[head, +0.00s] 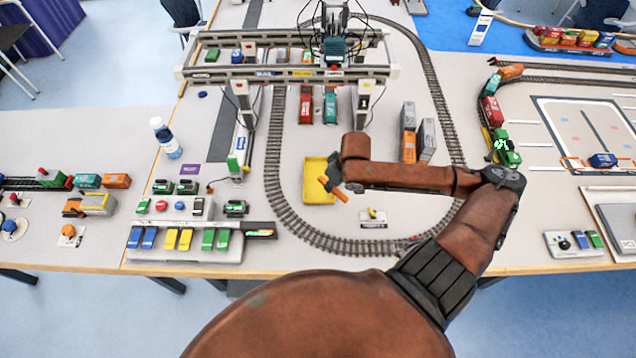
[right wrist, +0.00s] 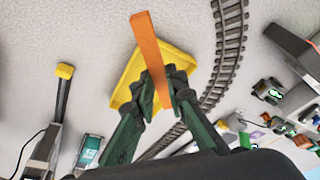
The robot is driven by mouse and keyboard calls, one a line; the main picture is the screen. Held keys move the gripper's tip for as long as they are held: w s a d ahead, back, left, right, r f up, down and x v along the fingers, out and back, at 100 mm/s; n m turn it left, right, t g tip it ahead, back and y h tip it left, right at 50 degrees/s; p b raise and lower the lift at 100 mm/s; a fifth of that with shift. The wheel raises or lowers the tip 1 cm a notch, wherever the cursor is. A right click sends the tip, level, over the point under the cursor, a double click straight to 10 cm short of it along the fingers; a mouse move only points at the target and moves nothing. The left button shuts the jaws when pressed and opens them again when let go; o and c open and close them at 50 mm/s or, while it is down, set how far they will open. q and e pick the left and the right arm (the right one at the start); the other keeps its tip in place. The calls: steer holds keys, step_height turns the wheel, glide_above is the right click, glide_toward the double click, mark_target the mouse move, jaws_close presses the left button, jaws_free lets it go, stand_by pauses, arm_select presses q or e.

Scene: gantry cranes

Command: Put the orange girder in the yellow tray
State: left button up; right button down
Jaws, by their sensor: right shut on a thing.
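The orange girder (right wrist: 149,50) is a slim straight bar held between the fingers of my right gripper (right wrist: 160,95) in the right wrist view. In the head view the girder (head: 337,191) shows at the end of my right arm, partly hidden by it. The yellow tray (head: 314,185) lies on the table inside the oval track. It also shows in the right wrist view (right wrist: 131,76), behind the girder and the fingers. The girder overlaps the tray in both views; its height above the tray is hard to tell. My left gripper is not in view.
A gantry crane (head: 290,75) stands over the track behind the tray. The oval track (head: 300,232) curves around the tray's front, with a small yellow and grey item (head: 373,214) nearby. A bottle (head: 165,138) stands at the left.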

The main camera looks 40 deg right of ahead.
glide_toward(317, 186)
steer(key=shift+b+x, duration=0.85)
steer(key=shift+x, duration=0.05)
steer(key=shift+w+f, duration=0.35)
steer(key=shift+w, duration=0.15)
steer(key=shift+w+f, duration=0.1)
steer(key=shift+f, duration=0.1)
steer(key=x, duration=0.2)
steer(key=b+x, duration=0.1)
steer(key=shift+f, duration=0.4)
steer(key=shift+r, duration=0.1)
steer(key=c, duration=1.9)
jaws_free()
steer(key=shift+c, duration=0.2)
steer(key=shift+s, duration=0.25)
